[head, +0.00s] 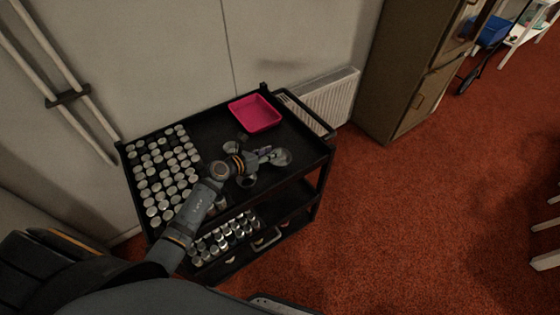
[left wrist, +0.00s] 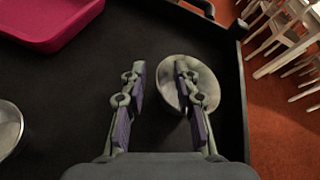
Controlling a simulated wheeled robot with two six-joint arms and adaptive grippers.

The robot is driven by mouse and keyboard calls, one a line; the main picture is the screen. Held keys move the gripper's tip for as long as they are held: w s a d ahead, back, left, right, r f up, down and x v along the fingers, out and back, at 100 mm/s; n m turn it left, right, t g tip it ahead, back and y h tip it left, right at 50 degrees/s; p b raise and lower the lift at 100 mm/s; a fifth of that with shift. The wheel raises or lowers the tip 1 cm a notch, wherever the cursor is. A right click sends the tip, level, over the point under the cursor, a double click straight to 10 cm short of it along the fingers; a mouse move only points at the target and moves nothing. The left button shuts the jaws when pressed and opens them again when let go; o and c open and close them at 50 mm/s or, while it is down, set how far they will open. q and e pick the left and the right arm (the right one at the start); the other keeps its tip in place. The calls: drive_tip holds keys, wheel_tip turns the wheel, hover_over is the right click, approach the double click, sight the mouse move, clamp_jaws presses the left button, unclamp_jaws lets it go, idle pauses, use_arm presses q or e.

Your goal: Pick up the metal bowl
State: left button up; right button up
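A round, shiny metal bowl (head: 283,158) sits on the black top of the cart, near its right side. It also shows in the left wrist view (left wrist: 168,74). My left gripper (head: 266,155) is at the bowl's left edge. I cannot tell whether the finger touches the bowl. My right gripper is not in view.
A pink tray (head: 256,113) lies at the back of the black cart (head: 205,130). Many cans (head: 160,175) fill the cart's left side. Another metal bowl (head: 247,181) stands near my left gripper. A raised edge (left wrist: 236,100) runs right of the bowl.

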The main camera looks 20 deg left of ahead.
use_arm(q)
drive_tip(key=shift+c, duration=0.3)
drive_tip(key=c, duration=0.5)
clamp_jaws()
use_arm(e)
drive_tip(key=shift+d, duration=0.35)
use_arm(q)
drive_tip(key=shift+r, duration=0.1)
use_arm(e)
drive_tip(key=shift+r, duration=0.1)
